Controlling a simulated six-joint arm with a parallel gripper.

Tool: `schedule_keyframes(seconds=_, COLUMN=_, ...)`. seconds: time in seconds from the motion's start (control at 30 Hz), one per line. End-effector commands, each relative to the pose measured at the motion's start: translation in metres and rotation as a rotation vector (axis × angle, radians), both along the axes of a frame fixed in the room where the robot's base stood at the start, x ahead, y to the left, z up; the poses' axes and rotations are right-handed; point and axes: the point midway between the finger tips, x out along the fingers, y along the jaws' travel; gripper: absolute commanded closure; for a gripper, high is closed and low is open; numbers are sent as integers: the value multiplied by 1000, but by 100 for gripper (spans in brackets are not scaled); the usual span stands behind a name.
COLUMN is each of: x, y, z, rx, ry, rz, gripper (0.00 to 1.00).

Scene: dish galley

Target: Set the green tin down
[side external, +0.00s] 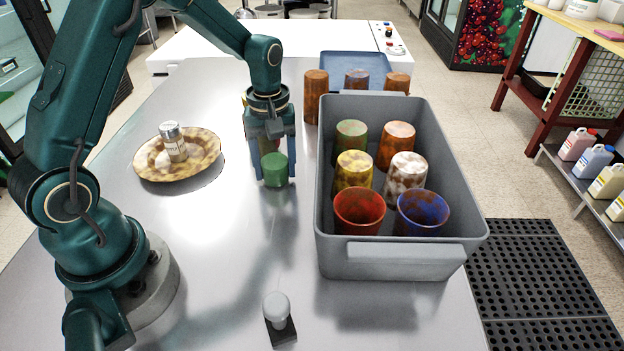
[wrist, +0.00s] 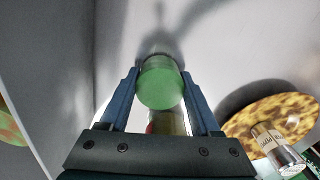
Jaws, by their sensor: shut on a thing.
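The green tin (side external: 273,169) is between the two fingers of my gripper (side external: 275,176), to the left of the grey bin on the steel table. In the wrist view my gripper (wrist: 160,78) is shut on the tin, with the green round end (wrist: 161,84) facing the camera. The tin looks upright and low over the tabletop. I cannot tell whether its base touches the table.
The grey bin (side external: 448,205) holds several mottled cups. A brown-yellow plate (side external: 205,172) with a shaker (side external: 173,142) is on the left. More cups stand by a blue tray (side external: 375,62) behind the bin. A knobbed block (side external: 277,308) is in front.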

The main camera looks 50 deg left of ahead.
Motion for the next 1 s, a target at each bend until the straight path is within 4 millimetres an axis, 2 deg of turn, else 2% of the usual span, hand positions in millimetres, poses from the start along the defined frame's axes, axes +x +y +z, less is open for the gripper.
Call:
schedule_keyframes(seconds=0.43, x=0, y=0, z=-7, rx=0, ry=0, rz=0, gripper=100)
schedule_keyframes(seconds=0.47, x=0, y=0, z=-7, rx=0, ry=-1, rz=0, gripper=25)
schedule_keyframes(seconds=0.5, x=0, y=0, z=-7, rx=0, ry=-1, rz=0, gripper=10)
schedule_keyframes(seconds=0.53, x=0, y=0, z=-7, rx=0, ry=-1, rz=0, gripper=6)
schedule_keyframes(seconds=0.87, x=0, y=0, z=-5, rx=0, ry=-1, rz=0, gripper=6)
schedule_keyframes(seconds=1.0, x=1, y=1, z=9, rx=1, ry=-6, rz=0, gripper=6)
